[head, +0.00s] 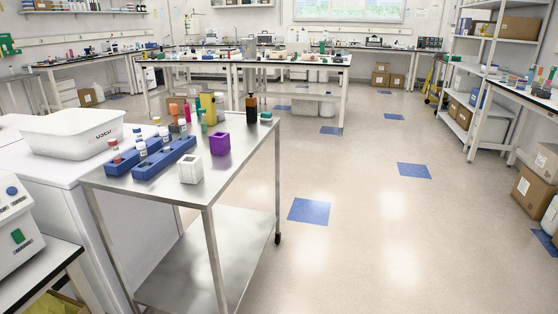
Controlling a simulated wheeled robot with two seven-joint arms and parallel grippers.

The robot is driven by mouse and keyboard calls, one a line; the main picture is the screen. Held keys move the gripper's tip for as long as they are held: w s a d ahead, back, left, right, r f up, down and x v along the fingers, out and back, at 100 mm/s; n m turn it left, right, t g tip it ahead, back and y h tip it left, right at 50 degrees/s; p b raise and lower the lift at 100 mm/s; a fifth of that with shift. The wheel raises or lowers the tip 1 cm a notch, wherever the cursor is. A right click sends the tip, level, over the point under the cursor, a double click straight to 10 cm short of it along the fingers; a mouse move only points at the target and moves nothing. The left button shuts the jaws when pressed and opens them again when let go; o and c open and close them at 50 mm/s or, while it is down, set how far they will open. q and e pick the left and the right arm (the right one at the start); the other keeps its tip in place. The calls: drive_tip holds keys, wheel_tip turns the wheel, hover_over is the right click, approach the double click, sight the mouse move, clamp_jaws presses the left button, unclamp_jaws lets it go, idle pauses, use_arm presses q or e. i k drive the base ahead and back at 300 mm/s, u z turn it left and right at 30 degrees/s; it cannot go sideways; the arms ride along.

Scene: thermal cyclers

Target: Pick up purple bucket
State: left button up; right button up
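In the head view, the purple bucket (220,143) is a small open-topped cube. It stands upright on the steel cart's top (208,185), right of the blue racks and behind a similar white cube. Nothing hides its front. Neither of my grippers is in view.
On the cart are a white cube (190,170), blue racks (164,158) with vials, a yellow item (207,108) and a dark bottle (251,108). A white tub (74,134) sits on the left counter. Floor right of the cart is clear; benches stand behind.

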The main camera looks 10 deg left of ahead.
sight(219, 141)
drive_tip(key=z, duration=0.85)
drive_tip(key=i, duration=1.95)
drive_tip(key=u, duration=0.85)
